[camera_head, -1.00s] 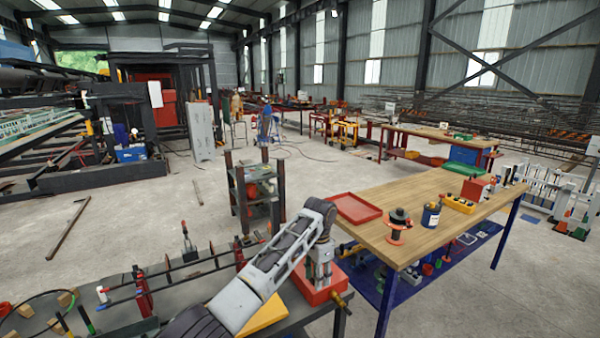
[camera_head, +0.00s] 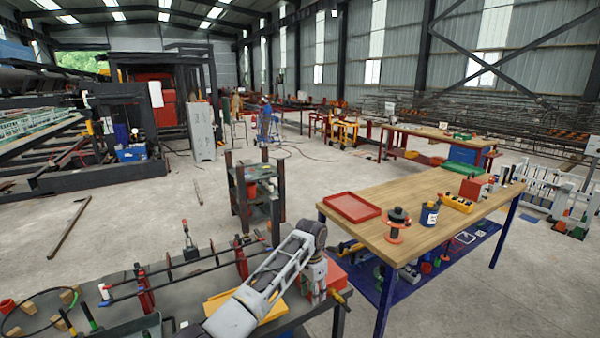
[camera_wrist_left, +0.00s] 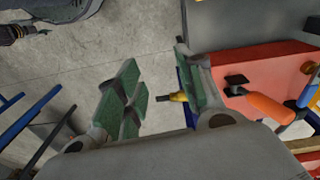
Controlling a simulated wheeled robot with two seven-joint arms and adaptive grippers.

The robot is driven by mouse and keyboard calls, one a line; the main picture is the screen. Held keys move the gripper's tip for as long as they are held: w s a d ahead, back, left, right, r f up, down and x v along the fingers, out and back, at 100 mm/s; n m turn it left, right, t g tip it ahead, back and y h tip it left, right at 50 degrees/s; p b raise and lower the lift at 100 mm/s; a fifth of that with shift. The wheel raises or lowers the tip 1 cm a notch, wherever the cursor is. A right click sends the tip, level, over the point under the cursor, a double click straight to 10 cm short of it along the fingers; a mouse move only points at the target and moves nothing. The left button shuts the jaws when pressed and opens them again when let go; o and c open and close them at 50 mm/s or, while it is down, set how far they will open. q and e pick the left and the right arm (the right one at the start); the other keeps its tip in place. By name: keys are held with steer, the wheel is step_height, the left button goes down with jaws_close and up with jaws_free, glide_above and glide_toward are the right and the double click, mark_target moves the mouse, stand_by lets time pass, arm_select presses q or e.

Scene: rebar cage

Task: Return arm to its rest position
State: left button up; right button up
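My left arm reaches in from the bottom of the head view, and its gripper (camera_head: 316,296) hangs down over the dark bench, in front of the red box (camera_head: 335,272). In the left wrist view the gripper (camera_wrist_left: 163,92) has its two green-padded fingers spread apart, with nothing held between them. A small yellow-tipped part (camera_wrist_left: 178,97) shows near the right finger; I cannot tell its distance. The red box also shows in the wrist view (camera_wrist_left: 262,62), to the right of the fingers. My right gripper is not in view.
The dark bench (camera_head: 190,283) carries a rebar fixture (camera_head: 190,270) and a yellow plate (camera_head: 222,302) close to my arm. A wooden table (camera_head: 440,200) with a red tray (camera_head: 352,207) stands to the right. Open concrete floor lies behind the bench.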

arm_select(q)
steer(key=s+a+f+n, duration=0.2)
steer(key=s+a+f, duration=0.3)
steer(key=f, duration=0.9)
steer(key=s+a+f+n+h, duration=0.15)
steer(key=s+a+f, duration=0.4)
steer(key=f, duration=0.75)
steer(key=s+a+f+n+y, duration=0.1)
steer(key=s+a+f+n, duration=0.15)
steer(key=s+f, duration=0.85)
steer(key=s+a+f+n, duration=0.1)
steer(key=s+a+f, duration=0.3)
steer(key=s+f, duration=0.4)
steer(key=s+a+f, duration=0.5)
steer(key=s+f, duration=0.2)
steer(key=f, duration=0.1)
steer(key=s+a+f, duration=0.1)
steer(key=s+a, duration=0.2)
steer(key=s, duration=0.5)
steer(key=s+a+f+n, duration=0.1)
steer(key=s+a+f, duration=0.1)
steer(key=s, duration=0.5)
steer(key=s+a+f+t+y, duration=0.1)
steer(key=s+a+f, duration=0.1)
steer(key=s, duration=0.6)
steer(key=shift+s+a, duration=0.3)
steer(key=shift+a, duration=0.55)
steer(key=shift+w, duration=0.15)
